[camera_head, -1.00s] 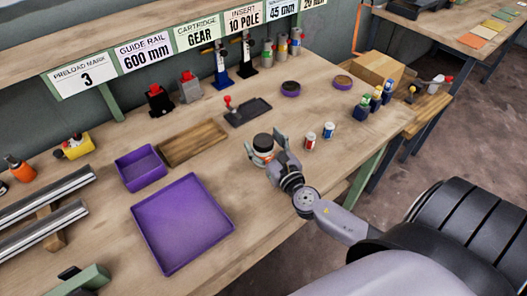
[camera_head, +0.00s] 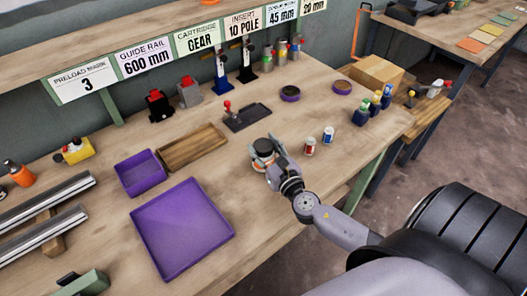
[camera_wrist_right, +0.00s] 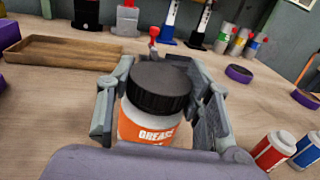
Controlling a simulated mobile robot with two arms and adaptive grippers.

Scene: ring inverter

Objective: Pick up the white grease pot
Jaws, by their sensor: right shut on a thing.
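The grease pot (camera_head: 263,146) is a white jar with a black lid and an orange label reading "GREASE". It stands upright at the right part of the bench. In the right wrist view the pot (camera_wrist_right: 150,128) sits between my right gripper's fingers, one on each side. My right gripper (camera_head: 264,155) is shut on the pot's sides; the fingers also show in the wrist view (camera_wrist_right: 160,105). The pot's base is hidden, so I cannot tell whether it touches the bench. My left gripper is not in view.
A red-labelled can (camera_head: 310,147) and a blue-labelled can (camera_head: 328,134) stand close to the right of the pot. A purple tray (camera_head: 222,233) and a wooden tray (camera_head: 193,148) lie to the left. The bench's front edge is nearby.

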